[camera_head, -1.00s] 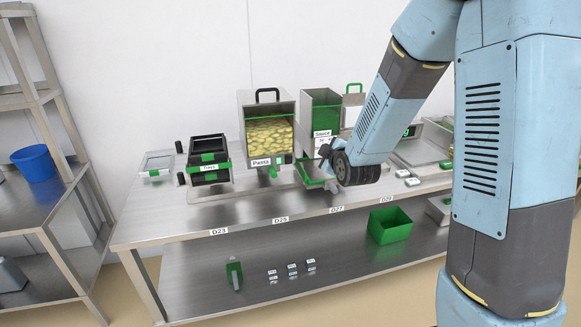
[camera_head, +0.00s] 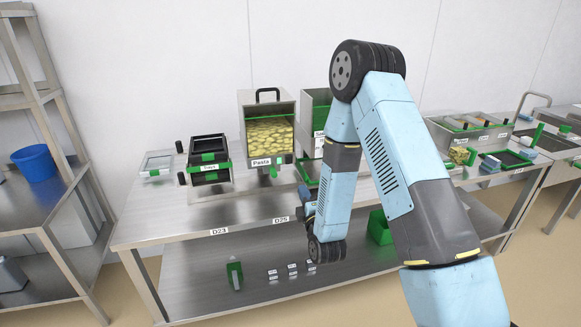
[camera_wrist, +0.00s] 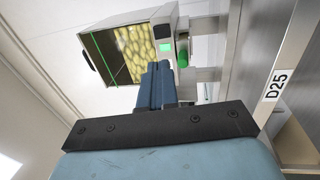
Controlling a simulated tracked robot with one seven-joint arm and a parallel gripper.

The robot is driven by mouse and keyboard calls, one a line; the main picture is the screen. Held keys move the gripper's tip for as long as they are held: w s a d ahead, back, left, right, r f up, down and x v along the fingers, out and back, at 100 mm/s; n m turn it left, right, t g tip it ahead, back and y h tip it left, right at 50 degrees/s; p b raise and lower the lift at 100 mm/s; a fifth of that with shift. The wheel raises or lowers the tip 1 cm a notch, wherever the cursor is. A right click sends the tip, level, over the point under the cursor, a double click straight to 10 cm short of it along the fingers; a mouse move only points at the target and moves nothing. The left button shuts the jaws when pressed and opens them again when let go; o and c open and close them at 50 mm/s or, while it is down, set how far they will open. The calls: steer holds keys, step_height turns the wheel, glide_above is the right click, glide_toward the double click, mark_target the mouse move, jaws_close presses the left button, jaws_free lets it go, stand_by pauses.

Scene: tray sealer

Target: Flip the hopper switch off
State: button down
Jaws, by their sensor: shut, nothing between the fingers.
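The pasta hopper (camera_head: 268,104) stands on the table, a metal box with a clear front, pasta inside and a Pasta label. A small bright green square (camera_head: 280,160) sits right of the label and looks like its switch; its position is unclear. In the wrist view the hopper (camera_wrist: 108,52) is ahead, with the green square (camera_wrist: 166,47) on its pale front face and a green knob (camera_wrist: 183,57) beside it. My gripper (camera_wrist: 158,66) is shut and empty, its blue fingers pointing towards the hopper's front, apparently short of it. In the head view my gripper is mostly hidden by my arm.
A green bin (camera_head: 379,228) sits on the lower shelf. The tabletop's front left is clear.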

mark_target(290, 160)
stand_by(0.3)
steer(key=x, duration=1.4)
